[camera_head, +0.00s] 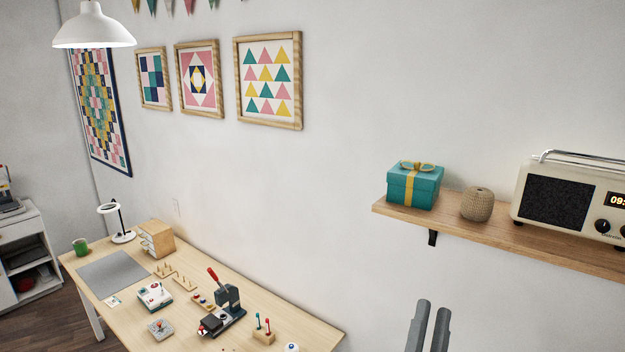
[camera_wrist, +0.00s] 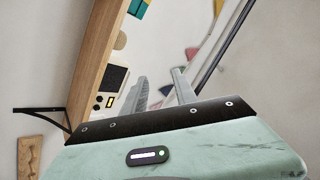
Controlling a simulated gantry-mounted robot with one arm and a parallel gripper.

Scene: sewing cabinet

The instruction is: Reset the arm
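My gripper (camera_head: 434,306) shows at the lower right of the head view as two grey fingers pointing up, below the wall shelf in the picture. In the wrist view my gripper (camera_wrist: 158,76) has its two grey fingers apart with nothing between them. It is open and empty. The pale green gripper body with a black plate fills the bottom of the wrist view. The rest of my arm is out of the head view.
The wooden wall shelf (camera_head: 535,238) holds a teal gift box (camera_head: 413,187), a woven ball (camera_head: 477,204) and a cream radio (camera_head: 562,200). The shelf (camera_wrist: 95,52) also shows near my fingers in the wrist view. The worktable (camera_head: 105,308) at lower left carries a press (camera_head: 228,305) and small items.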

